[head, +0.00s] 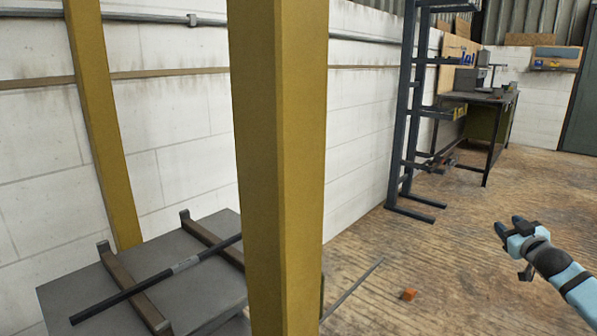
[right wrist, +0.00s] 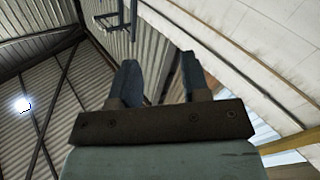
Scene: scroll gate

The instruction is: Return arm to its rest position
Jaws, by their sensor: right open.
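My right gripper (head: 508,229) is at the right of the head view, on a light blue arm that comes in from the lower right. It is held above the wooden floor, clear of other things. In the right wrist view its two fingers (right wrist: 158,80) stand apart with nothing between them. Behind them are the corrugated wall and the pale block wall. My left gripper is not in either view.
A thick yellow post (head: 280,170) stands close in the middle; another (head: 105,130) is further left. A grey table (head: 75,290) holds brackets with a dark rod (head: 150,280) across them. An orange block (head: 408,294) lies on the floor. A rack (head: 405,110) and workbench (head: 490,97) stand behind.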

